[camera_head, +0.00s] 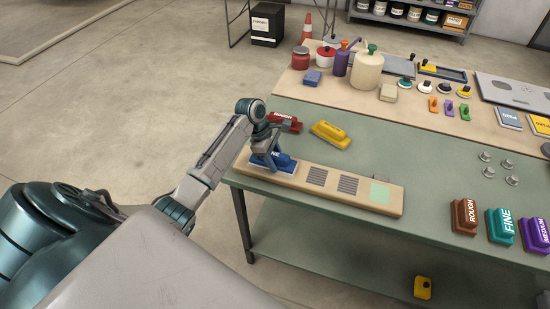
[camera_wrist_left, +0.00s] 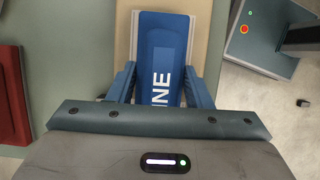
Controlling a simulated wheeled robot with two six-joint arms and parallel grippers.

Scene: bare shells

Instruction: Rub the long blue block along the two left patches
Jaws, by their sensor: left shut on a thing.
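The long blue block (camera_head: 284,163) with white lettering sits at the left end of a pale wooden board (camera_head: 300,187) on the green table. My left gripper (camera_head: 264,154) is shut on it from above; in the left wrist view the blue block (camera_wrist_left: 163,48) lies between the two fingers. To the right of the block, the board shows two dark striped patches, one (camera_head: 317,176) nearer the block and one (camera_head: 348,184) farther right, then a pale green patch (camera_head: 380,193). The board under the block is hidden. My right gripper is not in view.
A red block (camera_head: 286,123) and a yellow block (camera_head: 331,134) lie behind the board. The rough (camera_head: 464,216), teal fine (camera_head: 500,226) and purple medium (camera_head: 535,236) blocks stand at the right. Bottles and tools fill the back. The board's top right of the blue block is clear.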

